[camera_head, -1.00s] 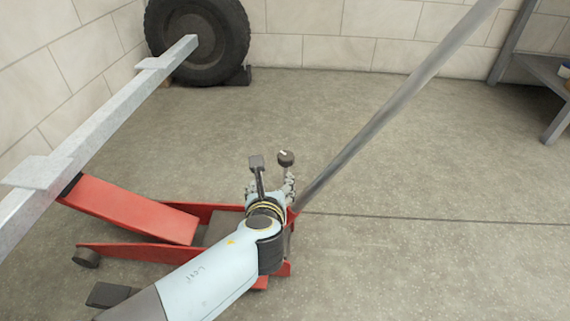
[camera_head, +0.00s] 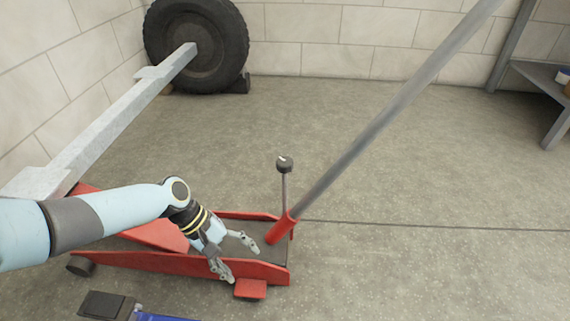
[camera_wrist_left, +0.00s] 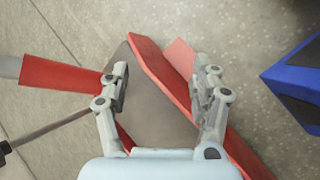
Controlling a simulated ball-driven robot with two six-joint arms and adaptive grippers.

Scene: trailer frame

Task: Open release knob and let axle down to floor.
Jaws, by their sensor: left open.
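The release knob (camera_head: 285,164) is a dark ball on a thin upright rod, at the rear of the red floor jack (camera_head: 190,266). Nothing holds it. In the left wrist view its rod (camera_wrist_left: 50,130) shows at the left. The grey axle beam (camera_head: 120,107) runs from the wheel toward the near left, raised off the floor. The jack's red lifting arm (camera_head: 152,236) slopes up toward it; my left arm hides part of that contact. My left gripper (camera_head: 243,264) is open and empty, over the jack's near side plate, left of and below the knob. My right gripper is not in view.
The jack's long grey handle (camera_head: 385,125) rises to the upper right from its red socket (camera_head: 281,229). A wheel (camera_head: 197,45) stands by the back wall. A blue and black object (camera_wrist_left: 300,80) lies beside the jack. A grey shelf (camera_head: 545,85) is at right. Floor on the right is clear.

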